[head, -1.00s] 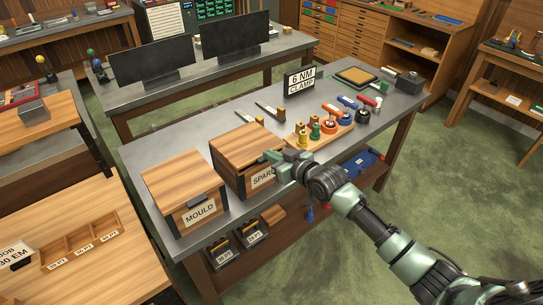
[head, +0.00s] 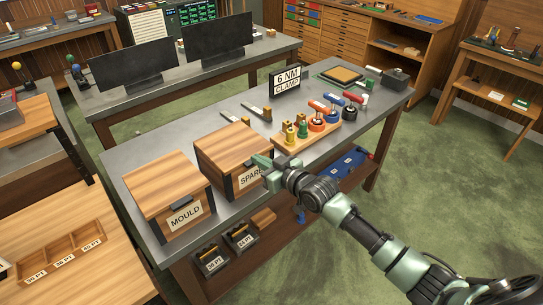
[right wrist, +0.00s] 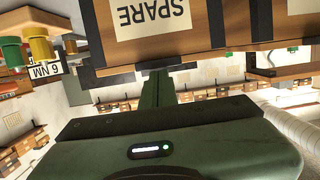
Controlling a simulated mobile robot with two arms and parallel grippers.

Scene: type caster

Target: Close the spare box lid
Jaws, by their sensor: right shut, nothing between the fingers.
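The spare box (head: 232,150) is a wooden box with dark corner strips and a SPARE label (head: 251,177) on its front. It stands on the grey bench to the right of the mould box. Its lid looks down flat, or nearly so; the front edge is partly hidden by my gripper. My right gripper (head: 264,168) is shut and empty, at the front right edge of the lid. In the right wrist view the SPARE label (right wrist: 152,14) is upside down, and the shut fingers (right wrist: 156,90) reach towards the box edge. Contact is unclear. My left gripper is out of view.
The mould box (head: 160,189) stands close on the left. A wooden rack with coloured caster tools (head: 305,132) lies just right of the spare box. A 6 NM CLAMP sign (head: 287,80) stands behind. Bare grey bench top (head: 180,135) lies behind the boxes.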

